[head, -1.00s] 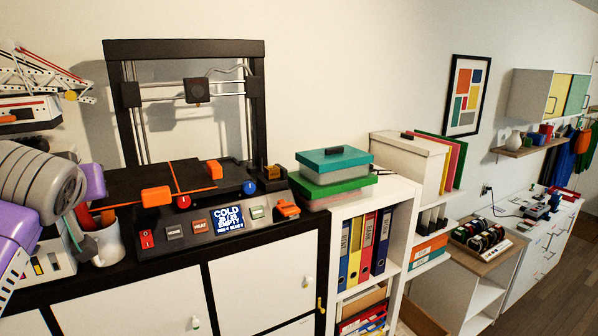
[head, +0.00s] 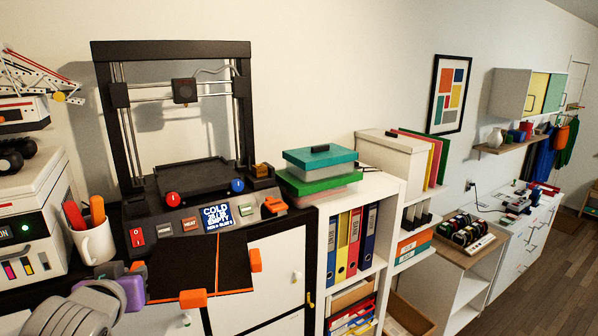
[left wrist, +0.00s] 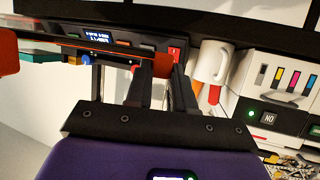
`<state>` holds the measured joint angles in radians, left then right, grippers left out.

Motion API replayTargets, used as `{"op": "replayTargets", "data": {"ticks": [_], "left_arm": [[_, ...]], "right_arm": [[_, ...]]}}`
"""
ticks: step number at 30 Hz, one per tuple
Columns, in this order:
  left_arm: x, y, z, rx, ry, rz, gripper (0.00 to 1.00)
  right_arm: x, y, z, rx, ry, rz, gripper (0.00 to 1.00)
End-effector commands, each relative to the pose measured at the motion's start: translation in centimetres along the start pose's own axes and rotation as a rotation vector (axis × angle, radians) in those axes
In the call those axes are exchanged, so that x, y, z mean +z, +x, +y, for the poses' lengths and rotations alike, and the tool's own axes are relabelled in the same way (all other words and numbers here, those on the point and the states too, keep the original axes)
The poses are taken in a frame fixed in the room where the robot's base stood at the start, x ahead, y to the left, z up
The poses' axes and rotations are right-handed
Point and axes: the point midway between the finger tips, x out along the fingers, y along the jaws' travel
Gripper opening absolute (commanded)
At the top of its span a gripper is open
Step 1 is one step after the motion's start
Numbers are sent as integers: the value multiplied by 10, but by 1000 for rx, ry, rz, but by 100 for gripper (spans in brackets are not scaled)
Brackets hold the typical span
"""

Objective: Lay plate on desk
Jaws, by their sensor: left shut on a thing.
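The plate (head: 185,264) is a thin dark sheet with an orange line across it and orange tabs on its edges. In the head view it is in front of the printer's control panel, covering part of the white cabinet fronts. My left gripper (head: 140,272) is shut on the plate's left side. In the left wrist view the plate (left wrist: 100,47) shows nearly edge-on, beyond my left gripper's dark fingers (left wrist: 155,75). The desk's black top (head: 32,297) shows at the lower left; the plate hides part of its front edge. My right gripper is out of view.
The black printer frame (head: 101,130) stands behind, above its bare dark bed (head: 190,182). A white mug (head: 95,245) with orange and red handles stands close left of the plate, beside a white machine (head: 30,215). Stacked boxes (head: 320,165) and a binder shelf (head: 325,235) are right.

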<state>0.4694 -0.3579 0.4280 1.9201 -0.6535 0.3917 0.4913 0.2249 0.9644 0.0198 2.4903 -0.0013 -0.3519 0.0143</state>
Motion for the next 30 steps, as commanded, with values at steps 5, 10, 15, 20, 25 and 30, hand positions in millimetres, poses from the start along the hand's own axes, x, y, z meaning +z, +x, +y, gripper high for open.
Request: {"op": "replayTargets", "data": {"ticks": [5,10,15,20,25,30], "left_arm": [[68,22,28,110,46,-9,0],[125,42,52,208,84,-11,0],[178,60,77,306,117,-15,0],[215,73,97,383,144,-8,0],[244,83,112,439,167,-4,0],[269,91,124,483,189,-2,0]], "right_arm": [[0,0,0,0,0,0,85],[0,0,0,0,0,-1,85],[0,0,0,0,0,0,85],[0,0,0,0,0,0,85],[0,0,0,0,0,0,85],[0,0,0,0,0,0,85]]}}
